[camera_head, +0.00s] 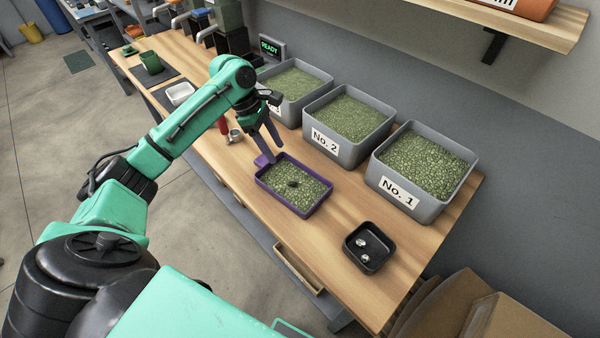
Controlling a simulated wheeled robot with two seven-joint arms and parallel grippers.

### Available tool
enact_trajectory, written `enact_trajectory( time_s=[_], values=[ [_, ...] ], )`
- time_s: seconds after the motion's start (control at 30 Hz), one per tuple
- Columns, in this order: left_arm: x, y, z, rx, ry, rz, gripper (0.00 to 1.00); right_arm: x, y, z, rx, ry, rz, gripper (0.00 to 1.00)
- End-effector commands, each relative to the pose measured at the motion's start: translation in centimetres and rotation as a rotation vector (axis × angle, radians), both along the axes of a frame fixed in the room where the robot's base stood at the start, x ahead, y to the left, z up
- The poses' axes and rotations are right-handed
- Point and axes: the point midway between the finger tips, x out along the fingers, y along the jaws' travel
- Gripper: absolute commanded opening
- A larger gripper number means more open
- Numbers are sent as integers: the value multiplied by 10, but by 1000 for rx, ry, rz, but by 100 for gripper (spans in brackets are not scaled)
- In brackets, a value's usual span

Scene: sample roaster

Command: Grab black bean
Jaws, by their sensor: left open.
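A small black bean (293,184) lies on the green beans in a purple tray (309,212) on the wooden bench. It may be more than one dark bean; it is too small to tell. My left gripper (275,150) is open and empty. Its fingers point down above the back left part of the tray, up and to the left of the black bean in the picture, apart from it. My right gripper is not in view.
Grey bins labelled No. 1 (398,192) and No. 2 (325,141), full of green beans, stand along the wall with a third bin. A small black tray (369,247) with shiny bits sits at the front right. A drawer (299,268) is partly open below.

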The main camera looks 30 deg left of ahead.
Motion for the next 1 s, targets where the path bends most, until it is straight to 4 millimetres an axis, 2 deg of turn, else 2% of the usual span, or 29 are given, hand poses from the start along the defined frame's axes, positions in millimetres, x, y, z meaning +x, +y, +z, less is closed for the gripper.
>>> enact_trajectory(
  time_s=[0.13, 0.2, 0.27, 0.37, 0.5, 0.57, 0.67, 0.8, 0.83, 0.97, 1.0],
  values=[
    [2, -17, -35, -2, 3, -3, 59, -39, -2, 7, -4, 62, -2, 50],
    [3, -21, -49, -1, 1, -3, 59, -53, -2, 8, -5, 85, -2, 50],
    [4, -25, -56, -2, -2, -3, 59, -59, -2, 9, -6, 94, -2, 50],
    [5, -30, -67, -1, -1, -4, 59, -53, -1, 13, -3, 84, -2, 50],
    [8, -41, -92, -1, 0, -4, 59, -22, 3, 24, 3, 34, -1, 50],
    [8, -44, -102, 0, -1, -5, 59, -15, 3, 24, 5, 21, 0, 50],
    [9, -47, -109, 1, -3, -5, 59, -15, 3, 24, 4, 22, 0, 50],
    [8, -47, -110, 2, -3, -5, 59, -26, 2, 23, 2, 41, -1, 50],
    [8, -47, -110, 2, -3, -5, 55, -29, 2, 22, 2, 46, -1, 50],
    [8, -47, -110, 2, -3, -5, 6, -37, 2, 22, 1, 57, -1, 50],
    [9, -46, -110, 2, -3, -5, 0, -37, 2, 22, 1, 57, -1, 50]
  ],
)
